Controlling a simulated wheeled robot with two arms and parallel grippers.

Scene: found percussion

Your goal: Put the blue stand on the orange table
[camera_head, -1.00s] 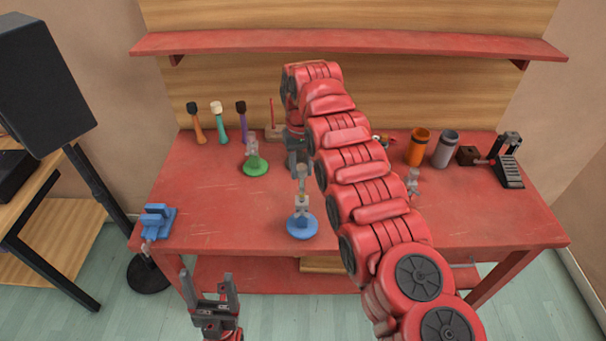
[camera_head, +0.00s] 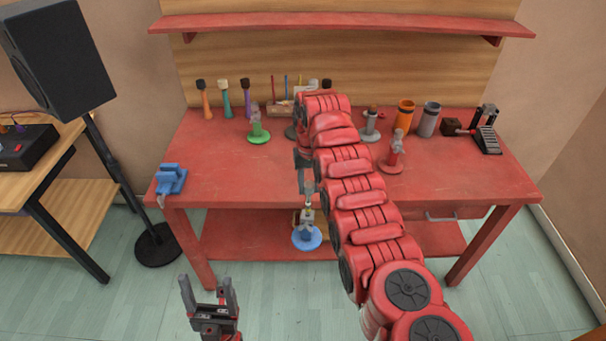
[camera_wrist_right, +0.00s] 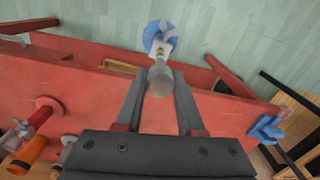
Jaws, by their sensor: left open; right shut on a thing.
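The blue stand (camera_head: 307,240) has a round blue base and a metal stem with a light clamp. My right gripper (camera_head: 307,186) is shut on the top of its stem and holds it hanging in front of the red table's front edge. The stand also shows in the right wrist view (camera_wrist_right: 152,36), with its grey top between the fingers (camera_wrist_right: 160,85). My left gripper (camera_head: 208,292) is open and empty, low in front of the table. No plainly orange table shows; the workbench is a red table (camera_head: 240,180), and a light wooden table (camera_head: 62,137) stands at the left.
On the red table are a green stand (camera_head: 258,134), a red stand (camera_head: 391,163), a grey stand (camera_head: 370,130), a blue vise (camera_head: 171,180), an orange cup (camera_head: 404,115) and a black pedal (camera_head: 487,138). A black speaker (camera_head: 62,60) stands at the left. Floor in front is clear.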

